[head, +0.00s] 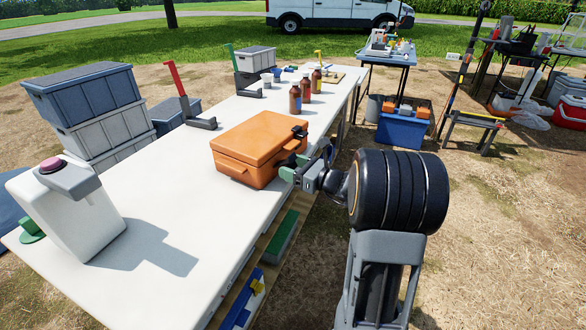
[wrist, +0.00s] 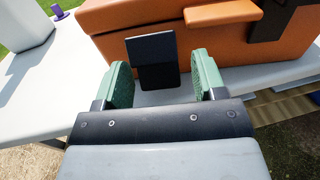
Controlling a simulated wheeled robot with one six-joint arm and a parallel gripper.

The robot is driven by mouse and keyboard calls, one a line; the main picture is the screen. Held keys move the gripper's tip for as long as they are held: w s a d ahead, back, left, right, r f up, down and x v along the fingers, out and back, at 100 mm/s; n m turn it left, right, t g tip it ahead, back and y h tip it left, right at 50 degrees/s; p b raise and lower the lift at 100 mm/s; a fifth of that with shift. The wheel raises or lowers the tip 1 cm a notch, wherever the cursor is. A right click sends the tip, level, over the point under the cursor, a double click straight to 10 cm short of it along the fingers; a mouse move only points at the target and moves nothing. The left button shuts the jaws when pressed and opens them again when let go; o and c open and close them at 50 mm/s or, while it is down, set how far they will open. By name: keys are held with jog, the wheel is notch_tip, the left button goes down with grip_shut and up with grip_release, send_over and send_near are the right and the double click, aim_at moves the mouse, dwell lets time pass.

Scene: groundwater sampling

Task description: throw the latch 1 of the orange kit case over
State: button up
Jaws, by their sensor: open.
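The orange kit case (head: 255,142) stands closed on the white table, and its front fills the top of the wrist view (wrist: 130,20). My gripper (head: 294,169) is at the case's front, with its green-padded fingers (wrist: 165,82) apart. A dark latch plate (wrist: 151,52) shows between the fingers, with a gap to the right finger; whether it touches the left one I cannot tell. Its lower part is a darker, separate face. A second dark latch (wrist: 272,18) is further right, past the orange handle (wrist: 222,13); it also shows in the head view (head: 299,131). No latch number is readable.
The white table (head: 165,225) has bare space left of the case. A white jug (head: 65,208) stands at its near left and stacked grey crates (head: 100,115) beyond. Brown bottles (head: 295,99) stand behind the case. A blue bin (head: 402,130) is on the ground to the right.

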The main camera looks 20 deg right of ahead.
jog(key=c, duration=0.9)
jog(key=f+t+b, duration=0.1)
jog(key=b, duration=0.1)
jog(key=shift+f+y+b, duration=0.25)
jog(key=shift+y+b, duration=0.05)
jog(key=shift+f+t+y+b, duration=0.2)
jog(key=shift+t+y+b, duration=0.3)
jog(key=shift+b, duration=0.5)
jog(key=shift+c, duration=0.2)
jog(key=shift+t, duration=0.5)
jog(key=shift+r, duration=0.15)
jog(key=o, duration=0.9)
jog(key=shift+o, duration=0.2)
